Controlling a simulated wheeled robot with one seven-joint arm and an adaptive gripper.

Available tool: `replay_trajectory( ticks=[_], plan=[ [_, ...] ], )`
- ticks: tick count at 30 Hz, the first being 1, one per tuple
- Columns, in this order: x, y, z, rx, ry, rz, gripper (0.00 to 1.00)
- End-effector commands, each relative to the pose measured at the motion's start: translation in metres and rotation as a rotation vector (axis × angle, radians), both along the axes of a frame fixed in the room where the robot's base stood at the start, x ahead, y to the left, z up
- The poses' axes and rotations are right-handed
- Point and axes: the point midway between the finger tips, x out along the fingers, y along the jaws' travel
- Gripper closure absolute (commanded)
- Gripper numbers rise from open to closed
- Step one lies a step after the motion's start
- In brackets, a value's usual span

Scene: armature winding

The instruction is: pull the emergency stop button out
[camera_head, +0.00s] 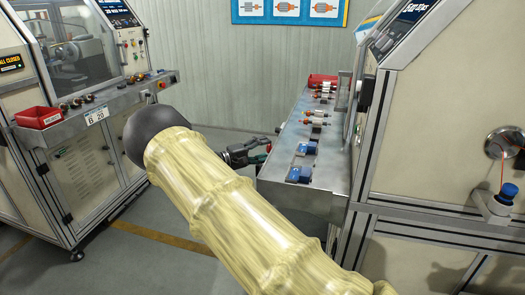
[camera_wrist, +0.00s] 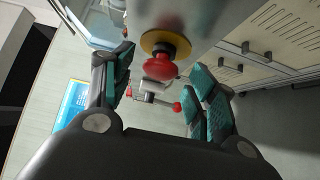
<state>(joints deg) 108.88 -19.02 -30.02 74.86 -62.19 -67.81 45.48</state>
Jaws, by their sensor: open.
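The emergency stop button (camera_wrist: 162,62) has a red head on a yellow round plate, on a grey metal surface at the top of the wrist view. My gripper (camera_wrist: 160,66) is open, with one teal-padded finger on each side of the button's line. The fingers appear apart from the red head, with a gap on both sides. In the head view my gripper (camera_head: 262,150) is small, beside the near left end of the metal shelf. A small red spot shows by its fingers there; I cannot tell whether it is the button. My arm hides part of that area.
The metal shelf (camera_head: 279,160) carries blue blocks, several small parts and a red box (camera_head: 322,80). Another machine with a red bin (camera_head: 39,117) stands at the left. A silver fitting with a red knob (camera_wrist: 176,107) lies beyond the button. Floor between the machines is clear.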

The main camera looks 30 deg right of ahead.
Motion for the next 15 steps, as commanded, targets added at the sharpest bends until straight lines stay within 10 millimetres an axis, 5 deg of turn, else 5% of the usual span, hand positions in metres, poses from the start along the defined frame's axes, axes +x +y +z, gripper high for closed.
replay_trajectory(
  ticks=[15],
  plan=[
    [0.0, 0.084, 0.0, 0.003, 0.0, 0.003, 0.42]
  ],
)
